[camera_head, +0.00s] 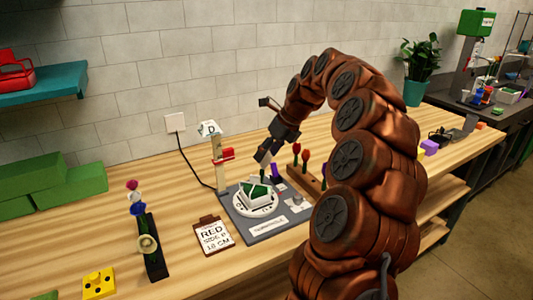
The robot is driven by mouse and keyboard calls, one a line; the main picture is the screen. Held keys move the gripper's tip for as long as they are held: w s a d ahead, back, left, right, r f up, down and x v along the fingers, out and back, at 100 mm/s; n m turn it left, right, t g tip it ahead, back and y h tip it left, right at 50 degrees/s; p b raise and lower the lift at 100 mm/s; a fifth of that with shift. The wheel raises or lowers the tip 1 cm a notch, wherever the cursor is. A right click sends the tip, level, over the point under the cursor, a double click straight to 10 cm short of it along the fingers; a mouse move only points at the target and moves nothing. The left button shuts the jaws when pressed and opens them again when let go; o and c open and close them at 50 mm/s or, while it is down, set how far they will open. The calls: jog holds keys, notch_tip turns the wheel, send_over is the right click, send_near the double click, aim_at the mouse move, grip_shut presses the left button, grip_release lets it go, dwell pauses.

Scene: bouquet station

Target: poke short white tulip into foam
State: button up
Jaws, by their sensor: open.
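The green foam (258,192) sits in a white angular holder on a round white dial with letters. My gripper (264,160) is above and slightly behind the foam, jaws open, with no flower clearly visible between them. A small white bloom (135,197) stands among a red and a blue one at a narrow black rack (154,262) on the left. Whether this is the short white tulip I cannot tell, and its stem is not clear. A pale round bloom or ring (147,244) is at the same rack.
A wooden rack (307,183) with red tulips stands right of the dial, close to my arm. A post with a red clamp (227,154) stands behind left. A clipboard (213,235) reading RED lies in front. Green blocks (70,185) lie far left.

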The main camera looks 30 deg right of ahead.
jog(key=shift+p+v, duration=0.8)
jog(key=shift+v, duration=1.35)
jog(key=shift+o, duration=0.2)
jog(key=o, duration=0.5)
jog(key=shift+w, duration=0.1)
jog(key=shift+a, duration=0.1)
jog(key=s+a+f+n+g, duration=0.1)
jog(key=s+a+n+g, duration=0.1)
jog(key=s+a+n, duration=0.7)
jog(key=s+a+f+n+g, duration=0.1)
jog(key=s+a+n, duration=0.2)
jog(key=a+n, duration=0.7)
jog(key=s+a+f+n+g+h, duration=0.1)
jog(key=s+a+f+n, duration=0.1)
jog(key=s, duration=0.6)
jog(key=s+a+f+n+g+h, duration=0.1)
jog(key=s+a+f+n, duration=0.1)
jog(key=s+f+n, duration=0.2)
jog(key=s+a+f+n+g+h, duration=0.1)
jog(key=s+a+f+n, duration=0.1)
jog(key=s+n, duration=0.5)
jog(key=shift+s+f+n, duration=0.15)
jog(key=shift+s+f, duration=0.05)
jog(key=shift+s, duration=0.6)
jog(key=shift+s+f+n, duration=0.1)
jog(key=shift+s+f, duration=0.15)
jog(key=shift+s, duration=0.55)
jog(key=shift+s+f+n, duration=0.15)
jog(key=shift+s+f, duration=0.05)
jog(key=shift+s, duration=0.55)
